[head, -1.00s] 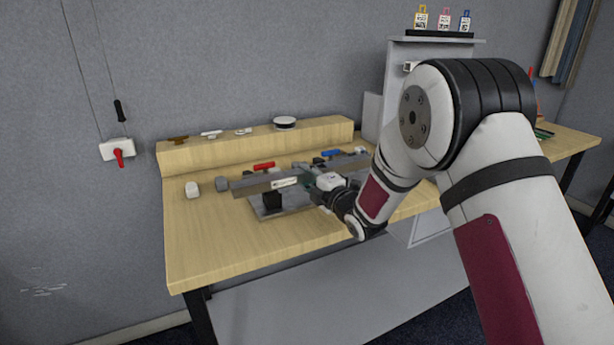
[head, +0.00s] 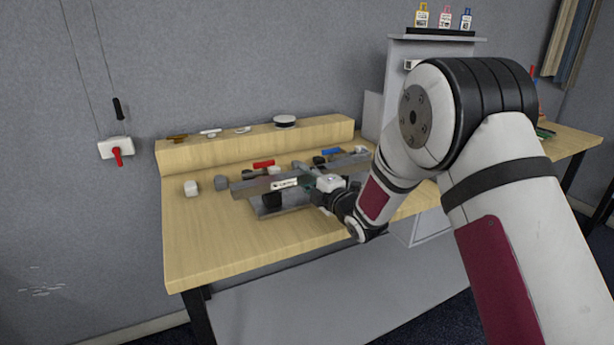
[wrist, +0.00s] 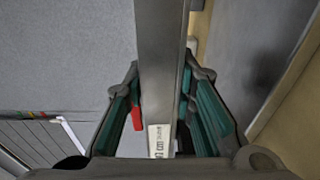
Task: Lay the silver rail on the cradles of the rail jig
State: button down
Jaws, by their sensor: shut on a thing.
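The silver rail (head: 252,186) is a long, thin metal bar, running left to right over the rail jig (head: 262,211) in the head view. It carries a white label. My gripper (head: 312,185) is shut on the rail near its middle. In the wrist view the rail (wrist: 160,60) runs up between the teal finger pads of my gripper (wrist: 163,105). The jig has a grey base plate and a black block (head: 272,200) below the rail's left part. I cannot tell whether the rail touches the cradles. My gripper and arm hide part of the jig.
A red-handled clamp (head: 264,164) and a blue-handled one (head: 331,152) stand behind the rail. A raised wooden ledge (head: 230,147) with small items runs along the back. The table's front left is clear.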

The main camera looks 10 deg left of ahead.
jog(key=shift+f+b, duration=0.35)
jog(key=shift+f, duration=0.1)
jog(key=c, duration=1.2)
grip_release()
jog(key=shift+c, duration=0.2)
jog(key=v, duration=1.1)
jog(key=shift+s+d, duration=0.25)
jog(key=s+d+r+m+g+h+p, duration=0.1)
jog(key=s+d+r+m+h+p, duration=0.2)
jog(key=s+d+r+m+h, duration=0.35)
jog(key=s+d+r+m+g+h+p, duration=0.1)
jog(key=s+d+r+m+h+p, duration=0.25)
jog(key=d+r+m, duration=0.5)
jog(key=s+d+r+m+g+p, duration=0.1)
jog(key=s+d+r+m+g, duration=0.1)
jog(key=s, duration=0.9)
jog(key=s+d+r+m+g+p, duration=0.1)
jog(key=s+m, duration=0.4)
jog(key=s, duration=0.6)
jog(key=s+d+r+m+g+h+p, duration=0.1)
jog(key=s+d+r+m+g+p, duration=0.1)
jog(key=s, duration=1)
jog(key=d+m+g+p, duration=0.1)
jog(key=d+g, duration=0.1)
jog(key=d, duration=0.1)
jog(key=shift+r+m+g, duration=0.3)
jog(key=shift+m, duration=0.1)
jog(key=shift+d, duration=0.1)
